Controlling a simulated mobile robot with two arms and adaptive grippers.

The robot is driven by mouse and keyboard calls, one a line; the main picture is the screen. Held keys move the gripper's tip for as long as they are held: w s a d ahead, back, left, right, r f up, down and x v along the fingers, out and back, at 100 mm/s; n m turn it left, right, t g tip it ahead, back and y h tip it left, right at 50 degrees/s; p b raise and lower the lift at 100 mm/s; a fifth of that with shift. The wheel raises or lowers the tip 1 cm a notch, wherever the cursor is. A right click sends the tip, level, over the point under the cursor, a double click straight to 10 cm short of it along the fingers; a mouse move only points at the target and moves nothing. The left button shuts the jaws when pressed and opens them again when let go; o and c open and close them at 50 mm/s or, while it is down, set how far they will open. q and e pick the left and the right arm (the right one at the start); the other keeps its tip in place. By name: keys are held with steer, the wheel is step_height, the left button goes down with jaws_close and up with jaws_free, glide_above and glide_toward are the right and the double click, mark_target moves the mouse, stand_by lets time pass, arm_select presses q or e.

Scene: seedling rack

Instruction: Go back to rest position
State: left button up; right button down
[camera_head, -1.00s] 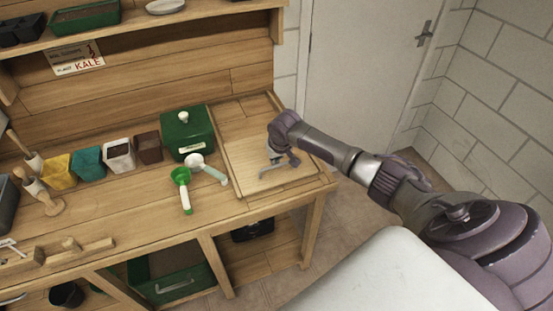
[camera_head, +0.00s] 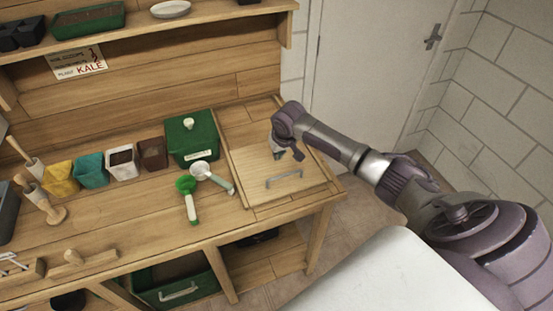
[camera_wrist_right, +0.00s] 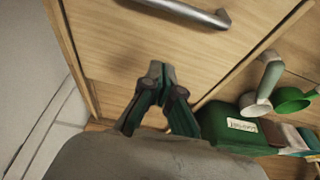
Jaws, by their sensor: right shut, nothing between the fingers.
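My right gripper (camera_head: 287,152) is shut and empty above the wooden panel with a grey handle (camera_head: 284,181) at the right end of the workbench. In the head view it hangs just behind the handle, apart from it. In the right wrist view the closed fingertips (camera_wrist_right: 157,68) point at the pale panel, and the handle (camera_wrist_right: 185,12) shows at the top edge, clear of the fingers. My left gripper is not in view.
Left of the panel stand a green box (camera_head: 192,138), a green scoop (camera_head: 189,198) and a white scoop (camera_head: 213,176). Several coloured pots, such as the yellow one (camera_head: 61,180), line the bench. A shelf (camera_head: 200,24) runs above. A door (camera_head: 375,75) is behind.

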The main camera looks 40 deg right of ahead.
steer(key=s+d+b+v, duration=0.1)
steer(key=v, duration=0.6)
steer(key=s+a+f+n+y, duration=0.1)
steer(key=s+a+f+n, duration=0.1)
steer(key=s+a+f, duration=0.45)
steer(key=s+a+f+n+y, duration=0.1)
steer(key=s+a+f+n, duration=0.15)
steer(key=s+a, duration=0.6)
steer(key=s+a+r, duration=0.1)
steer(key=s+a, duration=0.1)
steer(key=s, duration=0.6)
steer(key=s+a+r, duration=0.1)
steer(key=s+a, duration=0.1)
steer(key=s, duration=0.6)
step_height(320, 180, down, 28)
steer(key=g+b, duration=0.2)
steer(key=b, duration=0.1)
arm_select(q)
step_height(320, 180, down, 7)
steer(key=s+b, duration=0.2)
steer(key=b, duration=0.1)
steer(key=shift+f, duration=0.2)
arm_select(e)
steer(key=s+d+f+h, duration=0.1)
steer(key=s+d+f, duration=0.1)
steer(key=s+f, duration=1.5)
step_height(320, 180, down, 3)
steer(key=shift+s+d+f+n+g, duration=0.1)
steer(key=shift+s+d+n+g, duration=0.2)
steer(key=shift+s+n+g, duration=0.1)
